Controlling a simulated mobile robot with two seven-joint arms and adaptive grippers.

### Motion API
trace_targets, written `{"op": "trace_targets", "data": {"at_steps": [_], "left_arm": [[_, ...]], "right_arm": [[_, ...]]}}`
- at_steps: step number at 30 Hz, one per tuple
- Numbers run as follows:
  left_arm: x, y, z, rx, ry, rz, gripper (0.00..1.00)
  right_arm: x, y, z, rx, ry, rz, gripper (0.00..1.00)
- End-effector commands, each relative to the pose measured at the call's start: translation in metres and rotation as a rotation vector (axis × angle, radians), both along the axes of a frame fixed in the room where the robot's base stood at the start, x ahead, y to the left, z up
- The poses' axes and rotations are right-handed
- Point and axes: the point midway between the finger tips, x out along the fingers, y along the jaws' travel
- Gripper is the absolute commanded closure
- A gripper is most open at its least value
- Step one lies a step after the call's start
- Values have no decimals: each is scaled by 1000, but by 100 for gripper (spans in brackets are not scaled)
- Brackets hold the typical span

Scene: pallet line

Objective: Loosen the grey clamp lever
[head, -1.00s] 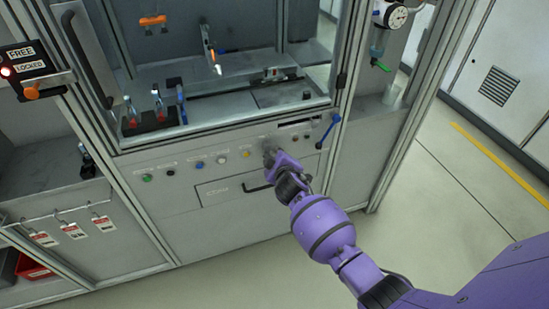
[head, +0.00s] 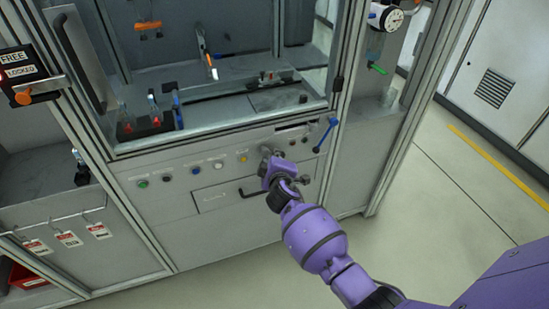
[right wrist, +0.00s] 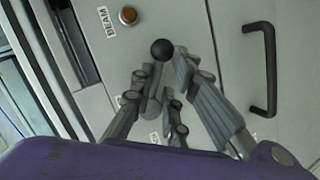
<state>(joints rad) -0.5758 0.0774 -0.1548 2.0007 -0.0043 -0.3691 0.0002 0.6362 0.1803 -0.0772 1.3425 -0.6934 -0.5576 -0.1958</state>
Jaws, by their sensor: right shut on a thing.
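The grey clamp lever with its black ball knob (right wrist: 162,49) is in the right wrist view, at the front panel. Its grey arm shows below the knob, between my fingers. My right gripper (right wrist: 172,85) is shut on it, with the knob sticking out past the fingers. In the head view my right gripper (head: 267,155) is at the panel, right of the yellow button, and hides most of the lever. My left gripper is not in view.
A black drawer handle (right wrist: 268,70) is close to the right of the fingers. An amber button (right wrist: 127,15) labelled BEAM is at upper left. A blue lever (head: 325,134) stands right of my gripper. Several buttons line the panel to the left. The floor at right is clear.

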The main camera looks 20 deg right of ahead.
Motion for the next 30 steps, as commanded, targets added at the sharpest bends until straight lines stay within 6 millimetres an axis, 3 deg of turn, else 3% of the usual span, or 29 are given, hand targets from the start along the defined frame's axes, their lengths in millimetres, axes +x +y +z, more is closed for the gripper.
{"op": "trace_targets", "data": {"at_steps": [1, 4, 21, 30], "left_arm": [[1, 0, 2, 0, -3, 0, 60], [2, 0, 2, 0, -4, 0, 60], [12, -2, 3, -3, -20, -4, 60], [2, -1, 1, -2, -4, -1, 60]], "right_arm": [[6, -8, 15, -4, -23, -10, 83], [6, -8, 15, -3, -23, -9, 70], [3, -4, 7, 0, -10, -6, 70], [1, -3, 5, 1, -8, -4, 70]]}}
